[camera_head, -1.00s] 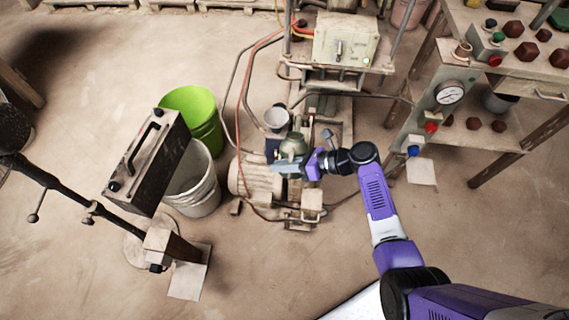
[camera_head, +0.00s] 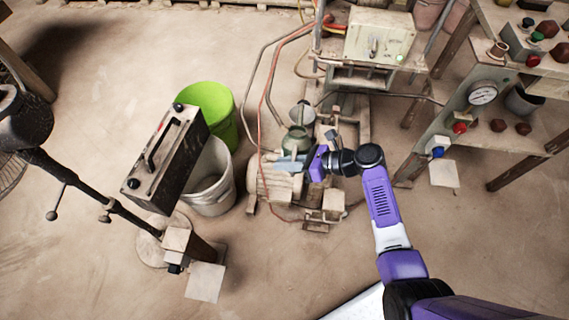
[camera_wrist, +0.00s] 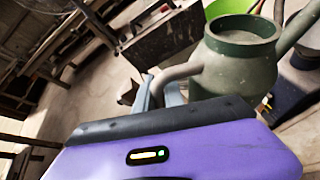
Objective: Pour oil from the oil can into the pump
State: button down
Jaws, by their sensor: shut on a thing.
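The pump (camera_head: 270,180), a dusty beige ribbed motor body on a frame, lies below and beside the can in the head view. The can and gripper hide part of it. I see no oil flowing, and the pump's opening cannot be made out.
A dark box with a handle (camera_head: 165,160), a white bucket (camera_head: 210,180) and a green bucket (camera_head: 212,105) stand left of the pump. A small white pot (camera_head: 302,114) is behind the can. Hoses run around the pump. A gauge panel (camera_head: 475,100) stands right.

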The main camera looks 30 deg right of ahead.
jog(key=s+a+f+n+t, duration=0.1)
jog(key=s+a+f+n, duration=0.1)
jog(key=s+a, duration=0.3)
jog(key=shift+s+a+f+t+h+b, duration=0.25)
jog(key=shift+s+f+h+b, duration=0.2)
jog(key=shift+s, duration=0.8)
